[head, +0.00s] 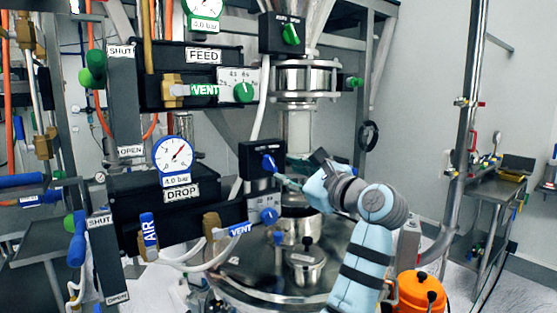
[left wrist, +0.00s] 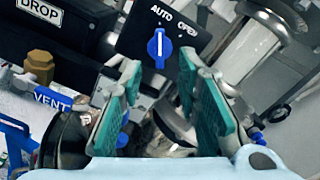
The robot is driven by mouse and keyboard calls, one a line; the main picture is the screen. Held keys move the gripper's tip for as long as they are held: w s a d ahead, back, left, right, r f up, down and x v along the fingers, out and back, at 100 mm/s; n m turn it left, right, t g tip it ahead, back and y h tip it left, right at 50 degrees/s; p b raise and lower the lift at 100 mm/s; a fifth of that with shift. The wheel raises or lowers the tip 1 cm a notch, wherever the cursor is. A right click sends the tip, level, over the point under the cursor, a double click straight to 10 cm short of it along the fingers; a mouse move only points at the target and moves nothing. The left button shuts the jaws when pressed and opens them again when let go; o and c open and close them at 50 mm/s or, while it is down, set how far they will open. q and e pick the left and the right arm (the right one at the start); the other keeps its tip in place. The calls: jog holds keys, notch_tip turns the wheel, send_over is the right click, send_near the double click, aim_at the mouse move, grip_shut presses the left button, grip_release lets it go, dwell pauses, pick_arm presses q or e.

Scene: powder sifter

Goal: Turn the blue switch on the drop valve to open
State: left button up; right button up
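The blue switch (head: 269,163) sits on a black box (head: 252,160) to the right of the DROP panel (head: 182,192). In the left wrist view the blue switch (left wrist: 160,48) stands nearly upright in the picture, below the AUTO lettering, with a second, partly readable label to its right. My left gripper (head: 287,178) is just right of and below the switch in the head view. In the left wrist view its two teal-padded fingers (left wrist: 160,72) are spread apart with nothing between them. The switch shows beyond the gap between the tips. My right gripper is not in view.
The FEED panel with a green switch (head: 291,34) is above. A metal funnel pipe (head: 299,130) stands close behind my gripper. A round metal vessel (head: 262,278) is below. An orange container (head: 418,292) stands at right.

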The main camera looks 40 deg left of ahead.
aim_at(274, 166)
pick_arm(q)
jog(key=x, duration=0.5)
jog(key=shift+p, duration=0.35)
jog(key=shift+d, duration=0.1)
jog(key=shift+c, duration=0.6)
grip_shut()
